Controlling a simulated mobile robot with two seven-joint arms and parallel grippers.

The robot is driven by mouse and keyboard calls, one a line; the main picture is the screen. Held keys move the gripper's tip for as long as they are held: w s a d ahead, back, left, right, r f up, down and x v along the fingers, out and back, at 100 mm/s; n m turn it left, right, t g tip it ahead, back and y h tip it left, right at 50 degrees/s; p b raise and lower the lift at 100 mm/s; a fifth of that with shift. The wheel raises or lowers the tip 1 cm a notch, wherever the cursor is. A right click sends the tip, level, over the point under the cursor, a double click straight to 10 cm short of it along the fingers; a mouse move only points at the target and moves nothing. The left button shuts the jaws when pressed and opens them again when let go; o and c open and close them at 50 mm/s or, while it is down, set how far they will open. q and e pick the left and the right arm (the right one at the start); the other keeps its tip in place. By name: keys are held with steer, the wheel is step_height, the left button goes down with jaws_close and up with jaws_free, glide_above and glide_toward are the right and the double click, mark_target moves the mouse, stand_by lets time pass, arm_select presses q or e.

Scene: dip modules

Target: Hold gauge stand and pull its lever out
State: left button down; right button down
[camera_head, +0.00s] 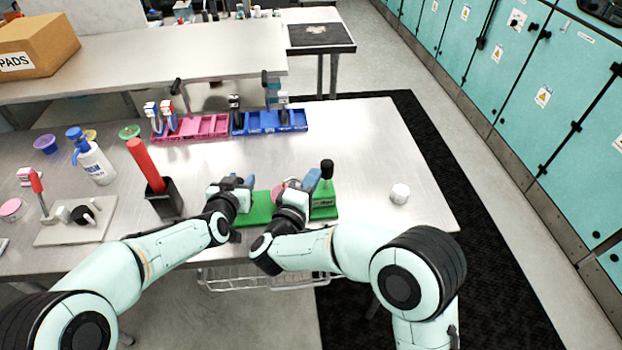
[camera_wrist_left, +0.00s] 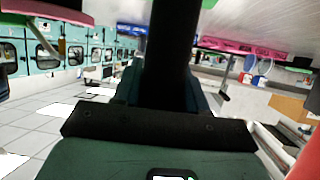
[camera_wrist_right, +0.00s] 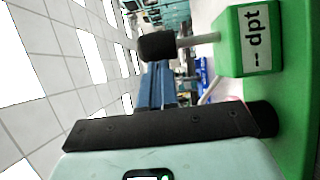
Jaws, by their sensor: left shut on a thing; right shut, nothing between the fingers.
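The gauge stand has a long green base (camera_head: 262,208) near the table's front edge, with a pinkish round part partly hidden behind my right gripper. At its right end is a green block (camera_wrist_right: 248,42) marked "dpt". A grey lever rod with a black knob (camera_wrist_right: 158,45) sticks out of it; the knob also shows in the head view (camera_head: 327,167). My left gripper (camera_head: 236,182) is shut on a dark upright post (camera_wrist_left: 172,50) of the stand at its left end.
Pink (camera_head: 197,126) and blue (camera_head: 270,121) trays with small modules stand behind. A black holder (camera_head: 165,200) with a red rod and a spray bottle (camera_head: 93,157) are to the left. A white round piece (camera_head: 400,193) lies right; the table beyond it is clear.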

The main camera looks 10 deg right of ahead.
mark_target(329, 171)
steer(key=shift+d+r+m, duration=0.15)
steer(key=shift+d+m, duration=0.2)
steer(key=shift+m, duration=0.05)
steer(key=shift+d+r+m+g+y, duration=0.3)
steer(key=shift+d+m+g+y, duration=0.2)
steer(key=shift+d+m, duration=0.25)
steer(key=shift+d+r+m+g+y, duration=0.1)
steer(key=shift+d+m+g+y, duration=0.2)
steer(key=shift+d+m, duration=0.3)
steer(key=shift+d+m+g+y, duration=0.4)
steer(key=shift+d+m+y, duration=0.2)
steer(key=shift+d+m, duration=0.5)
arm_select(q)
steer(key=shift+a, duration=0.1)
arm_select(e)
steer(key=shift+d, duration=0.3)
